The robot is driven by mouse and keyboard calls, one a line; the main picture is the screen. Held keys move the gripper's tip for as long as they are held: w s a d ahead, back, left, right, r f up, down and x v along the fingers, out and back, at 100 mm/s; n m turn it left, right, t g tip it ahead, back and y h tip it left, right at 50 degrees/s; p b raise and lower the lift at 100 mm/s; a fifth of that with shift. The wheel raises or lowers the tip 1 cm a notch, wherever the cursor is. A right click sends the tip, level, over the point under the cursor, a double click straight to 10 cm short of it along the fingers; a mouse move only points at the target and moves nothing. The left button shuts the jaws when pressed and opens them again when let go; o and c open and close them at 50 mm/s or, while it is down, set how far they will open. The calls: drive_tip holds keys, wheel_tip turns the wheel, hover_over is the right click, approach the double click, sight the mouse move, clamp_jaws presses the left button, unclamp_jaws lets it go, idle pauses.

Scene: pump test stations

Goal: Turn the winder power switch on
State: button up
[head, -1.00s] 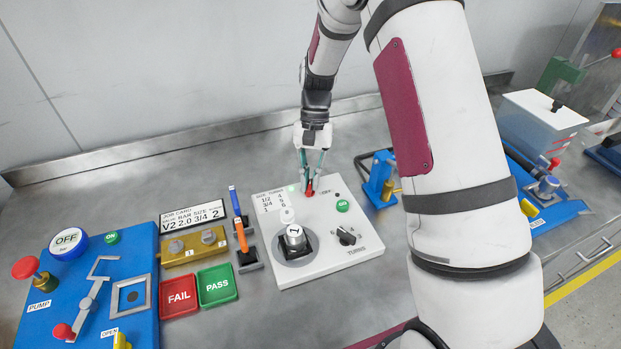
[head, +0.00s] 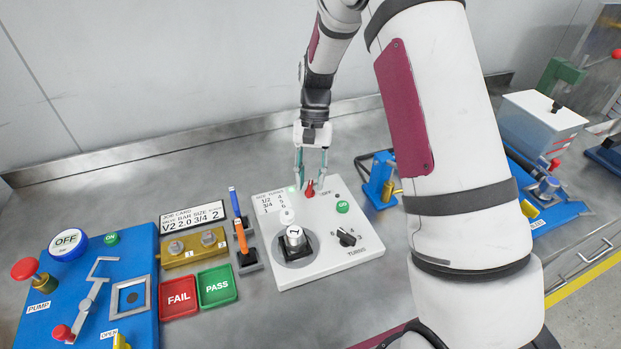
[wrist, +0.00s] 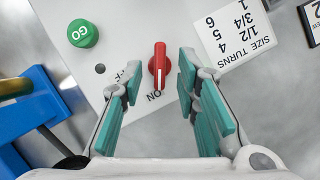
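The winder power switch is a red knob (head: 310,189) at the back edge of the white winder panel (head: 345,262). In the wrist view the red knob (wrist: 158,66) stands lengthwise in the picture, and its white line points down toward the ON label (wrist: 155,97). The OFF label (wrist: 127,72) is to its left, partly covered by a finger. My gripper (head: 310,184) is open, with one finger on each side of the knob. In the wrist view my gripper's fingers (wrist: 160,72) show gaps to the knob on both sides.
A green GO button (head: 342,207), a black dial (head: 346,237) and a winder post (head: 295,238) share the panel. A blue fixture (head: 380,180) stands close on the right; bare bench lies behind.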

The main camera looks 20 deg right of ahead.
drive_tip(key=v, duration=1.1)
drive_tip(key=shift+w+r, duration=0.15)
drive_tip(key=shift+r, duration=0.05)
